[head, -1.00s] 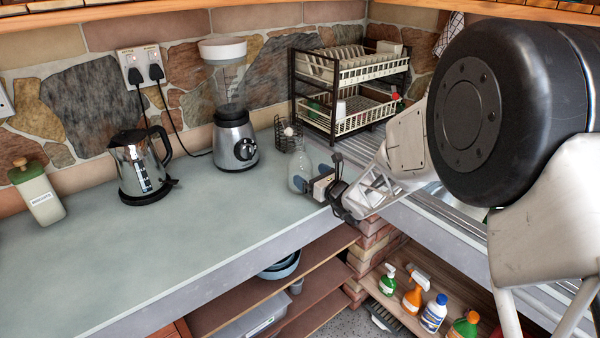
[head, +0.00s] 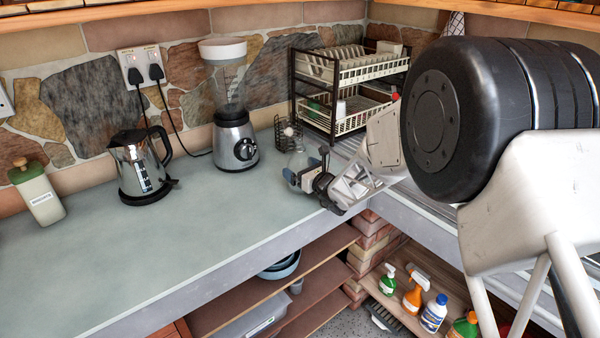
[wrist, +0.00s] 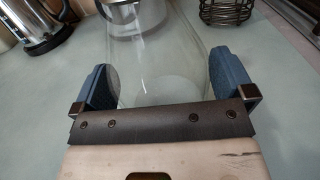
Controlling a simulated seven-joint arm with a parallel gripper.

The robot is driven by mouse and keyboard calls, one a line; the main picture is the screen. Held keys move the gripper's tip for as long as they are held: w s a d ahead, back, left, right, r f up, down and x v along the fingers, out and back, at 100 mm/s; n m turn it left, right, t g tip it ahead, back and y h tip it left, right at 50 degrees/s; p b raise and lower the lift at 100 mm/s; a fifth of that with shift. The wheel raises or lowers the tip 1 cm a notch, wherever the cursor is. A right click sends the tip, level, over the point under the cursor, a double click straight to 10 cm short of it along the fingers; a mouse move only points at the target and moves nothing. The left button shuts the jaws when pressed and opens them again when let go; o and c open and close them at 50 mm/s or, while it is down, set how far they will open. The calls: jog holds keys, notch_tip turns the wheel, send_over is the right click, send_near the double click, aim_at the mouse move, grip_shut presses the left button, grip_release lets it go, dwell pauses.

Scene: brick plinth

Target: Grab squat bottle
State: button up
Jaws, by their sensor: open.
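The squat bottle is clear glass and stands on the grey-green counter near its inner corner. In the head view its upper part (head: 299,160) shows behind my gripper (head: 291,177), which hides its lower part. In the wrist view the bottle (wrist: 155,65) lies between the two blue finger pads of my gripper (wrist: 160,85), one on each side. The jaws are open. A small gap shows at the right pad; the left pad is very near the glass, and I cannot tell whether it touches.
A wire basket (head: 288,133) stands just behind the bottle. The blender (head: 234,135) and kettle (head: 140,170) stand to the left. A dish rack (head: 350,85) is at the back right. The counter's front left (head: 130,250) is clear.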

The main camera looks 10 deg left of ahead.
aim_at(307, 162)
jog(key=shift+c, duration=0.3)
jog(key=c, duration=0.9)
jog(key=shift+c, duration=0.2)
jog(key=shift+r, duration=0.45)
jog(key=shift+r, duration=1.4)
jog(key=s+d, duration=0.2)
jog(key=s, duration=0.5)
jog(key=s+d+r, duration=0.1)
jog(key=s+d, duration=0.2)
jog(key=s, duration=0.5)
jog(key=shift+r, duration=0.2)
jog(key=shift+d, duration=0.1)
